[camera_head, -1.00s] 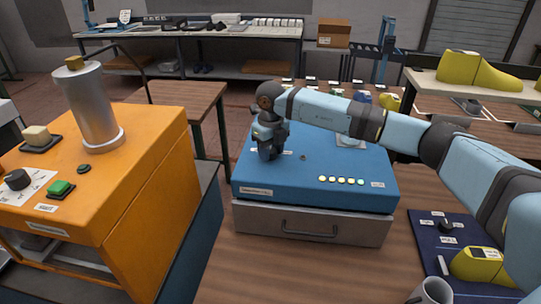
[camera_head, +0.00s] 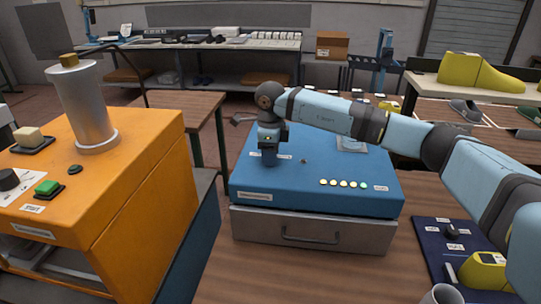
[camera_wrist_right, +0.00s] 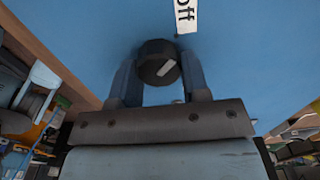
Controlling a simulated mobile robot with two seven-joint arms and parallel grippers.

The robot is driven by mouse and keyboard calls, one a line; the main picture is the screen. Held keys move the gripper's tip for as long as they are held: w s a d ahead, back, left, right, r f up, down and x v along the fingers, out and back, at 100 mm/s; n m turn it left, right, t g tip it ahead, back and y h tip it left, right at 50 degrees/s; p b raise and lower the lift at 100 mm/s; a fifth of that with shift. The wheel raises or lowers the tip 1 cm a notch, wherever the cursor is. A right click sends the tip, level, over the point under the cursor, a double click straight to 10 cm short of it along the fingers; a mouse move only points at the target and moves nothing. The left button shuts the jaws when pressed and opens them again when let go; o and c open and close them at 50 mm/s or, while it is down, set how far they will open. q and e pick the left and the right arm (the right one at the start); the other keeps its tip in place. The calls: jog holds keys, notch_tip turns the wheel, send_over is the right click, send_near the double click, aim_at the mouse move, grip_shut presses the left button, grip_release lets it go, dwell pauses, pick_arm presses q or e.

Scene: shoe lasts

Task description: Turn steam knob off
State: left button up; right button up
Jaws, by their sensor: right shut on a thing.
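A dark round knob (camera_wrist_right: 157,62) with a white pointer mark sits on the top of the blue box (camera_head: 300,196). A white label (camera_wrist_right: 186,14) reading "off" lies beside it in the right wrist view. My right gripper (camera_head: 269,158) points down at the box top and is shut on the knob, with one finger on either side. In the head view the gripper hides the knob. My left gripper is not in view.
An orange machine (camera_head: 150,205) with a metal cylinder (camera_head: 88,105), a green button and another dark knob stands at left. A drawer (camera_head: 310,233) is under the blue box. A dark blue mat (camera_head: 432,238), a yellow last and a mug are at right.

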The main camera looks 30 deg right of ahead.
dwell(0.3)
jog(key=o, duration=0.9)
notch_tip(320, 180, up, 14)
jog(key=shift+f+b, duration=0.1)
jog(key=shift+b, duration=0.4)
